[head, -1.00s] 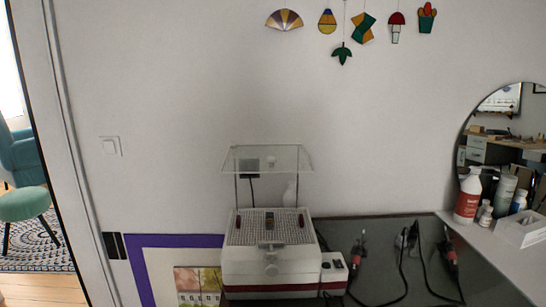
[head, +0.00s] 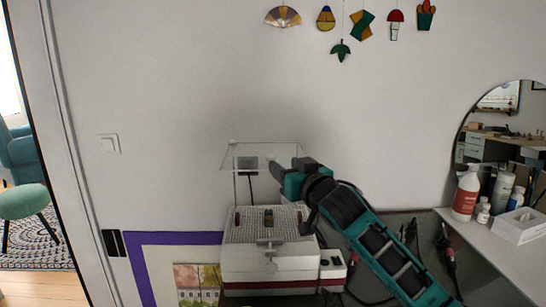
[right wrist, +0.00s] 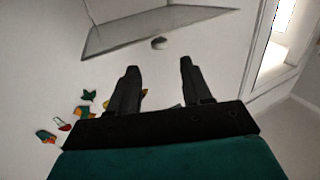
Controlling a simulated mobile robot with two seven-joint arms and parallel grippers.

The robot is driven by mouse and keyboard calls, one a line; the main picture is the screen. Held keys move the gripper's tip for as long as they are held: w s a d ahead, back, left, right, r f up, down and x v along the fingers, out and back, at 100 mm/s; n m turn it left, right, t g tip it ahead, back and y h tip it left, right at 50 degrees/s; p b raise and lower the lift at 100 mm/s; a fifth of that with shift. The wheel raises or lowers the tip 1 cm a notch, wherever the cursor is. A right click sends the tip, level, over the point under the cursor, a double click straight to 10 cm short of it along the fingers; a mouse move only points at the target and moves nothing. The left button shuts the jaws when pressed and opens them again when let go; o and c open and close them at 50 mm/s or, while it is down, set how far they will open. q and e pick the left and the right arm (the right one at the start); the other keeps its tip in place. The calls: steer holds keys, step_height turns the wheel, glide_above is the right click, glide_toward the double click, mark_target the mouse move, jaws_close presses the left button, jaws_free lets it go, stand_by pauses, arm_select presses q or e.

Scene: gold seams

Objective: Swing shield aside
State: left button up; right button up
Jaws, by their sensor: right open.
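The shield (head: 247,154) is a clear flat panel held level on thin posts above the white grinder (head: 268,262). In the right wrist view the shield (right wrist: 125,32) lies ahead of my fingertips, with a small round knob (right wrist: 158,43) near its close edge. My right gripper (head: 276,167) reaches in from the right and covers the shield's right part in the head view. In the right wrist view my right gripper (right wrist: 159,65) is open and empty, with the knob ahead of the gap between the fingers, apart from them. My left gripper is not in view.
Several small coloured pieces lie on the grinder's grid top. Stained-glass ornaments (head: 340,50) hang on the wall above. Bottles (head: 466,193) and a white box (head: 518,227) stand on the right shelf, before a round mirror. Soldering tools with cords lie behind my right arm.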

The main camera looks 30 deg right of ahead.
mark_target(272, 157)
steer(key=w, duration=0.5)
steer(key=w+d, duration=0.1)
steer(key=w, duration=0.1)
steer(key=shift+w+d+p, duration=0.1)
steer(key=shift+w+p, duration=0.2)
steer(key=shift+w, duration=0.05)
jaws_close()
